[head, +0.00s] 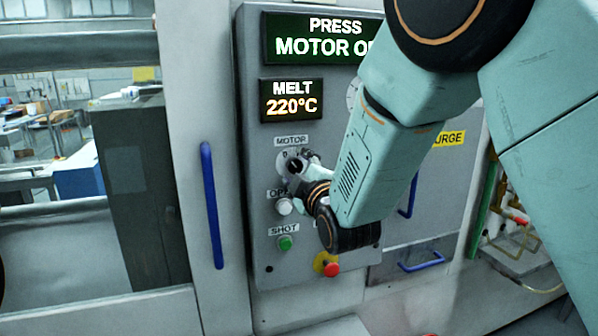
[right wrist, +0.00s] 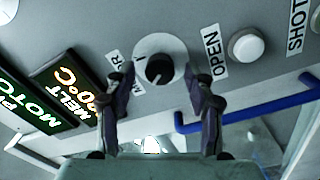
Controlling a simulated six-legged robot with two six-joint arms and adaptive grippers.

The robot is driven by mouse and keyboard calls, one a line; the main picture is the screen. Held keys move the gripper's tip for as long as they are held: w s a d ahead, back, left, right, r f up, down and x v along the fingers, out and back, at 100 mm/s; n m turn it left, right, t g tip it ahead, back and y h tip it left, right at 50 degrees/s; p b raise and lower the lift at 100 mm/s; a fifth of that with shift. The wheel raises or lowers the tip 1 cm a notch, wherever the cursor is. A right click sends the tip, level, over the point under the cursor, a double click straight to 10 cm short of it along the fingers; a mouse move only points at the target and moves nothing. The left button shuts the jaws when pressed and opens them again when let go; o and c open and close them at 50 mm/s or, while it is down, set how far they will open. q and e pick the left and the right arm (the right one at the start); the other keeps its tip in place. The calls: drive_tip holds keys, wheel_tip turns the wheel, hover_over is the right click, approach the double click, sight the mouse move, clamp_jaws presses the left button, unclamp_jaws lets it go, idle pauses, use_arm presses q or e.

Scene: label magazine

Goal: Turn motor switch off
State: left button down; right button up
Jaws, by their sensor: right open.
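The motor switch is a black round knob on a light round plate below the MOTOR label. In the head view the knob (head: 295,165) is partly covered by my right gripper (head: 304,168). In the right wrist view the knob (right wrist: 159,69) lies between the two fingertips of my right gripper (right wrist: 161,80). The fingers are open, one on each side of the knob, with a visible gap to it. A small pale mark shows on the knob; its exact setting is hard to read. My left gripper is not in view.
The grey panel (head: 253,215) carries a white OPEN button (head: 284,206), a green SHOT button (head: 285,243) and a red button (head: 331,269). A display (head: 315,38) reads PRESS MOTOR, its end hidden by my arm. Another display (head: 292,98) reads MELT 220°C. A blue handle (head: 211,205) stands left.

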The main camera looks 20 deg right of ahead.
drive_tip(key=s, duration=1.2)
drive_tip(key=shift+d+f, duration=0.15)
drive_tip(key=s+d+f+m+g+b, duration=0.1)
drive_tip(key=s+f+m+g+b, duration=0.15)
drive_tip(key=f, duration=0.75)
drive_tip(key=s+d+f+m+g+b, duration=0.1)
drive_tip(key=s+f+m+g, duration=0.25)
drive_tip(key=f, duration=0.65)
drive_tip(key=s+d+f+m+g+b, duration=0.1)
drive_tip(key=s+f+m+g+b, duration=0.2)
drive_tip(key=f, duration=0.7)
use_arm(q)
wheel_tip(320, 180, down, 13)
drive_tip(key=b, duration=0.6)
drive_tip(key=shift+b, duration=0.35)
use_arm(e)
drive_tip(key=s+f+m+g, duration=0.4)
drive_tip(key=s+f+g, duration=0.5)
drive_tip(key=s+f, duration=1.7)
drive_tip(key=shift+d+f, duration=0.2)
drive_tip(key=shift+f, duration=0.3)
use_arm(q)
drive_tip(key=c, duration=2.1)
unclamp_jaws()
use_arm(e)
drive_tip(key=shift+w, duration=0.1)
drive_tip(key=shift+c, duration=0.3)
